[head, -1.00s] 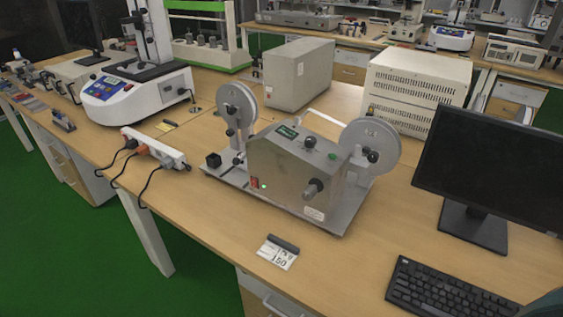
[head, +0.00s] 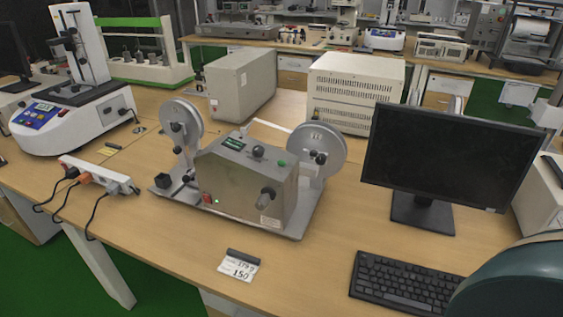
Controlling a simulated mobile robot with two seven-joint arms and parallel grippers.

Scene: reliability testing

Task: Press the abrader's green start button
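The abrader (head: 245,180) is a metal box on a flat base plate, with a grey reel at each side, standing on the wooden bench in the middle of the head view. A small green button (head: 281,163) sits on its top right edge, beside the right reel. A black knob (head: 258,151) and a dark green display (head: 234,144) are also on top. Neither of my grippers is in view.
A monitor (head: 450,165) and keyboard (head: 405,281) stand to the right. A power strip (head: 100,174) with cables lies to the left. A small card (head: 238,266) lies in front. A dark teal rounded form at bottom right looks like part of my arm.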

